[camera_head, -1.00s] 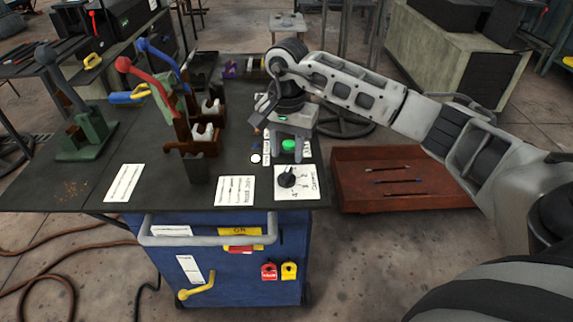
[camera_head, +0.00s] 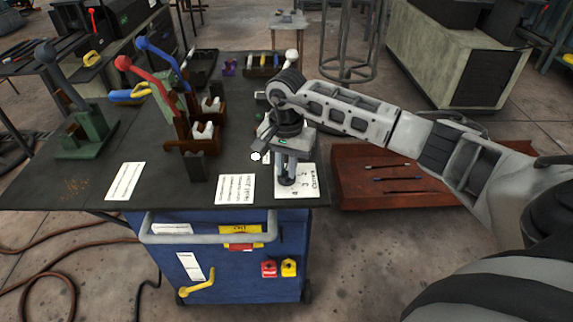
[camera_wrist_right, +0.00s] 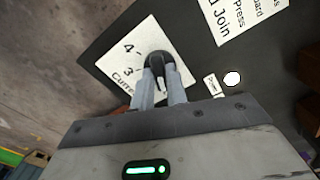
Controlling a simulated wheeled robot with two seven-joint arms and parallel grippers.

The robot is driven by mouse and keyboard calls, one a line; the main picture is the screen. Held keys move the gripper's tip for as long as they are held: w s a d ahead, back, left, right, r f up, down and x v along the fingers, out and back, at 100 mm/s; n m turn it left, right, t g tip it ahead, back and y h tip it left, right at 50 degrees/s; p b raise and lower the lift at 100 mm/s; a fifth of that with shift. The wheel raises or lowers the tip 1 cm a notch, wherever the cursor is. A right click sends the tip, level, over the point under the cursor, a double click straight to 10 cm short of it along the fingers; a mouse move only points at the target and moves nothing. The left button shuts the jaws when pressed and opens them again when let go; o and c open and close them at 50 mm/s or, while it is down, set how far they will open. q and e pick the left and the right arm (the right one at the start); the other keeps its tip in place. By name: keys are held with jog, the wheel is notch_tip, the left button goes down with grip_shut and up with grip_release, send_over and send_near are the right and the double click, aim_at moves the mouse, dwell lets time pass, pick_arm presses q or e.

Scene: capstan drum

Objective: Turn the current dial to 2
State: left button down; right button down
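The current dial is a dark round knob (camera_wrist_right: 158,62) on a white panel (camera_head: 311,188) at the front right corner of the bench. The panel carries printed numbers. In the head view, the knob is mostly hidden by my right gripper (camera_head: 287,179), which points down onto it. In the right wrist view, the two grey fingers (camera_wrist_right: 160,75) are close together with the knob between their tips, and they look closed on it. A pale pointer mark shows between the fingers. Which number it points at is not clear. My left gripper is not in view.
A white instruction card (camera_head: 236,188) lies left of the panel. A red-handled lever press (camera_head: 150,82) and a blue-handled one stand further left on the dark bench (camera_head: 90,182). A reddish tray (camera_head: 350,190) with thin rods is right of the bench.

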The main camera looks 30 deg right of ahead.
aim_at(287, 170)
jog(key=m+b, duration=0.1)
jog(key=m, duration=0.3)
jog(key=shift+m, duration=0.3)
jog(key=shift+m+b, duration=0.6)
jog(key=shift+m, duration=1.5)
jog(key=c, duration=1.4)
grip_release()
jog(key=shift+r, duration=0.1)
notch_tip(287, 170, up, 16)
jog(key=shift+b, duration=0.4)
